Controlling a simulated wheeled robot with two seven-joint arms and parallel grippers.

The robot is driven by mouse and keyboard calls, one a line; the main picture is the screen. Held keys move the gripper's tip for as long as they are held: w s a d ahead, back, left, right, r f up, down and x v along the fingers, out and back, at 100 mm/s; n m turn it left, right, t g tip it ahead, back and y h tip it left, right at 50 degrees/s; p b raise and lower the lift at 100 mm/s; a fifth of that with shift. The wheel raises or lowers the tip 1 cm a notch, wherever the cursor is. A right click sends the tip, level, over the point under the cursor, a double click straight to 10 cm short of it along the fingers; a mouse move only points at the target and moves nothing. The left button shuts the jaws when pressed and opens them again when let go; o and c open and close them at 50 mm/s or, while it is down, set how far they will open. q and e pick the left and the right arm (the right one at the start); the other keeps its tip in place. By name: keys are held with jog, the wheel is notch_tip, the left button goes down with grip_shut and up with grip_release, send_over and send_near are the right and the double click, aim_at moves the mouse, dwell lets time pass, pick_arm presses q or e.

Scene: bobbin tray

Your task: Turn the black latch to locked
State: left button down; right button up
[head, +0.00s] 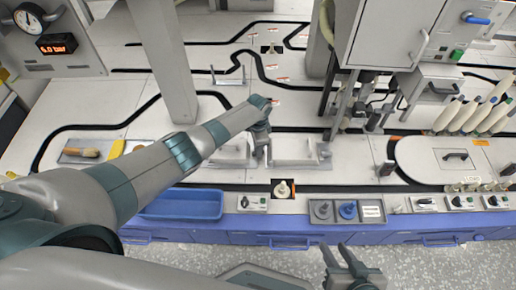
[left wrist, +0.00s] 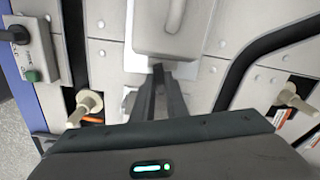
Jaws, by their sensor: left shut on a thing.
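My left gripper (head: 261,152) reaches over the worktop to the gap between two pale grey boxes. In the left wrist view its dark fingers (left wrist: 158,72) are close together at the edge of a pale grey box (left wrist: 183,28). They are shut on a small part there, which I take to be the black latch; the fingers hide it, so its angle cannot be told. My right gripper (head: 341,257) is open and empty, low in the head view, in front of the bench edge.
A blue tray (head: 182,204) lies at the front left. A grey tray (head: 323,222) with spools stands at the front middle. A pale knob (head: 282,189) is near the front edge. A grey pillar (head: 163,65) and a cabinet (head: 384,35) rise behind. The right-hand grey box (head: 293,150) is close to the gripper.

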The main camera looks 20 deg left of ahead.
pick_arm(q)
jog(key=shift+m, duration=1.7)
jog(key=c, duration=1.8)
grip_release()
jog(key=shift+o, duration=0.2)
